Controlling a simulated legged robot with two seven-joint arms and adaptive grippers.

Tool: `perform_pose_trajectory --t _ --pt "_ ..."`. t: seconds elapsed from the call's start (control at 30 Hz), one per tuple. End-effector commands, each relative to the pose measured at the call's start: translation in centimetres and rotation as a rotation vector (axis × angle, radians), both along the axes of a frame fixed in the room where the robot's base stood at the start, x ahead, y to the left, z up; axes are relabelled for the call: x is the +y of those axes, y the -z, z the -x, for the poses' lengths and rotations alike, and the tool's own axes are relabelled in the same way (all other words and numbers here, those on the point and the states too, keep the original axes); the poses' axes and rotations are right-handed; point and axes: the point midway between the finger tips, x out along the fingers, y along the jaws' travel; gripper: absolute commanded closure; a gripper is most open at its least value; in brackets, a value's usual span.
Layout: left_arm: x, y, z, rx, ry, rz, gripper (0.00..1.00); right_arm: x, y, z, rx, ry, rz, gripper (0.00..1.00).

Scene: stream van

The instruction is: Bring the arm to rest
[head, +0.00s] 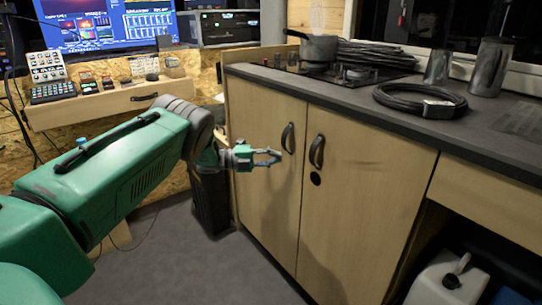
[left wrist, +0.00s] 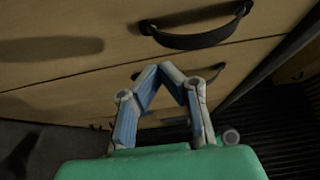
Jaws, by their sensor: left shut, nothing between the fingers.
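My left arm (head: 120,175) is green and reaches in from the left of the head view. Its left gripper (head: 277,157) is in front of the wooden cabinet doors, close to the left door handle (head: 288,138). In the left wrist view the blue-padded fingers (left wrist: 160,70) meet at their tips, with nothing between them. A dark curved handle (left wrist: 195,35) shows beyond the fingertips there. I cannot tell whether the gripper touches the cabinet. My right gripper is not in view.
A dark counter (head: 400,105) carries a pot (head: 318,48), a coiled black cable (head: 420,100) and metal cups (head: 490,68). A desk with a monitor (head: 105,22) stands at the back left. A white jug (head: 448,280) sits under the counter. Grey floor (head: 190,260) is clear below the arm.

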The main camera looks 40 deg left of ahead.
Motion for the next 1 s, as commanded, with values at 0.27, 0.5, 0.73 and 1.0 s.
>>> perform_pose_trajectory --t 0.27,0.5,0.73,1.0 --pt "1.9 0.1 -0.1 0.001 0.0 0.001 1.0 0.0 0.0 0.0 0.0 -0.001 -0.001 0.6" --pt "1.3 0.1 -0.2 0.027 -0.026 0.027 1.0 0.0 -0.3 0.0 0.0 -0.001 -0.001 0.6" --pt "-2.1 4.1 0.2 0.343 -0.313 0.325 1.0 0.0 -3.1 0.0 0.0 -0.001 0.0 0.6" --pt "-9.8 12.8 11.3 0.976 -0.809 0.686 1.0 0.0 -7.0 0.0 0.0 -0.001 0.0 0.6"
